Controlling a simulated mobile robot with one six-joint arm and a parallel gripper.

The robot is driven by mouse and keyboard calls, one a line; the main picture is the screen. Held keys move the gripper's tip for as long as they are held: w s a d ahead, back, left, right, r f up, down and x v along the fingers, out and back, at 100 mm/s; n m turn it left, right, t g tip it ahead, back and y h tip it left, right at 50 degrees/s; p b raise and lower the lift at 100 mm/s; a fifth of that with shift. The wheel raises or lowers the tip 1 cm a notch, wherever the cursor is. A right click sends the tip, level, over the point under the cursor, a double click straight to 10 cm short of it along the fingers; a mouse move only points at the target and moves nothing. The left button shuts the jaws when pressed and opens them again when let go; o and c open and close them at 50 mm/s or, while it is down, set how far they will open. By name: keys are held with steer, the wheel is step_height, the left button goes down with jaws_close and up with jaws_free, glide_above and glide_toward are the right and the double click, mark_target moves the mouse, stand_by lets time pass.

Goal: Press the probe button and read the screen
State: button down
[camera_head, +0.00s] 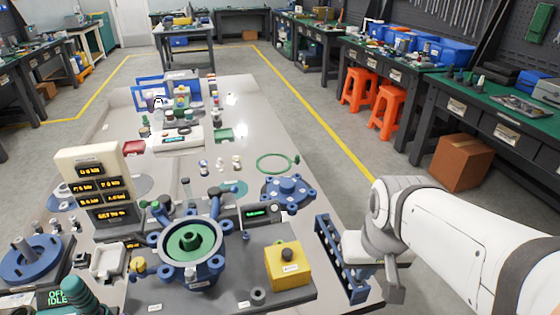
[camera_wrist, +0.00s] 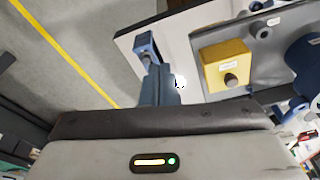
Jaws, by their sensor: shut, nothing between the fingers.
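A yellow box (camera_head: 285,272) with a dark round button (camera_head: 288,254) on top stands at the front right of the dark base plate. The yellow box (camera_wrist: 222,62) and its button (camera_wrist: 231,80) also show in the wrist view, right of my gripper. My gripper (camera_head: 394,292) is shut and empty, to the right of the box and apart from it. Its closed fingers (camera_wrist: 160,72) show in the wrist view. A small dark screen (camera_head: 262,212) with green text stands behind the box. A cream panel (camera_head: 84,165) at left carries several lit displays; their text is too small to read surely.
A blue slotted rack (camera_head: 328,250) stands between the box and my gripper. A blue flanged housing with a green centre (camera_head: 190,240) is left of the box. Open floor lies right of the table.

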steer(key=w+f+n+t+b, duration=0.35)
steer(key=w+n+b, duration=0.25)
steer(key=w+n, duration=0.25)
steer(key=w+f+n+t+b, duration=0.2)
steer(key=w+n+t+b, duration=0.4)
steer(key=w, duration=0.3)
steer(key=w+a+n+y+b, duration=0.3)
steer(key=a+n+y+b, duration=0.2)
steer(key=n, duration=0.7)
steer(key=w+a+f+n+y+b, duration=0.1)
steer(key=w+a+n+y+b, duration=0.2)
steer(key=a+n, duration=0.6)
steer(key=shift+a+f+n+t+y+b, duration=0.35)
steer(key=shift+n+y+b, duration=1.05)
steer(key=shift+n, duration=0.85)
steer(key=shift+w, duration=0.15)
